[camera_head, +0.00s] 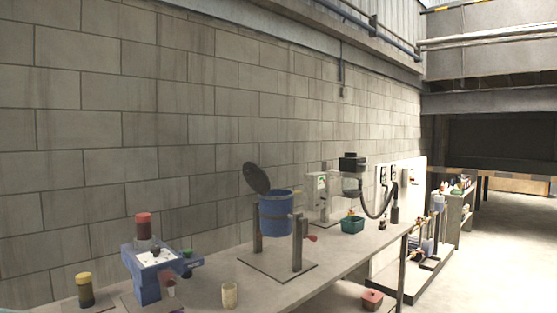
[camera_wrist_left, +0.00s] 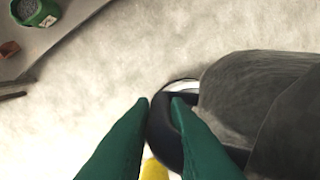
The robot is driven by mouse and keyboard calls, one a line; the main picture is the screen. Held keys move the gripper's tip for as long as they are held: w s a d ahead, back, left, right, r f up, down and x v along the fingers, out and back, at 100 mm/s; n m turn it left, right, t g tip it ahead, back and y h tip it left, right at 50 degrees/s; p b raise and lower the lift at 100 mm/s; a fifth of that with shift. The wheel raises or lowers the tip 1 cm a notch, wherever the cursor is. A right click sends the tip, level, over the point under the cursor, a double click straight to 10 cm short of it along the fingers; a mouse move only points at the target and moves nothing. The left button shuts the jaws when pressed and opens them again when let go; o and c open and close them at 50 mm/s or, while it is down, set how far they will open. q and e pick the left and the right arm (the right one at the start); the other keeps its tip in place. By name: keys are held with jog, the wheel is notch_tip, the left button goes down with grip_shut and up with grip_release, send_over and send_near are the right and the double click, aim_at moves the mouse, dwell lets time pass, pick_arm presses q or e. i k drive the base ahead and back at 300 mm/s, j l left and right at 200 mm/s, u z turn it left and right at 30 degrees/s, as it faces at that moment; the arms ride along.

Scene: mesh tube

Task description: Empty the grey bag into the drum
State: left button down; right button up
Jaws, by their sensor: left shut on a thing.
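The blue drum (camera_head: 276,216) hangs upright between two posts on a stand on the bench, with its dark round lid (camera_head: 256,178) tilted open. The grey bag (camera_wrist_left: 255,85) fills the right side of the left wrist view, with a dark curved band at its near end. My left gripper (camera_wrist_left: 160,102) has green fingers shut on that dark band. The bag's contents and its far end are out of view. The head view shows neither the bag nor a gripper. My right gripper is not in view.
A blue device with a red-topped jar (camera_head: 143,228), a yellow-capped jar (camera_head: 85,290) and a beige cup (camera_head: 229,295) stand left of the drum. A green bin (camera_head: 352,224) stands to its right. A red box (camera_head: 372,299) sits below the bench edge.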

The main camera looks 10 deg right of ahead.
aim_at(276, 208)
jog(key=i+l, duration=0.4)
jog(key=l, duration=0.15)
jog(key=i+l, duration=0.4)
jog(key=l, duration=0.15)
jog(key=i+l, duration=0.4)
jog(key=l, duration=0.15)
jog(key=i+l, duration=0.4)
jog(key=l, duration=0.15)
jog(key=i+l, duration=0.4)
jog(key=l, duration=0.15)
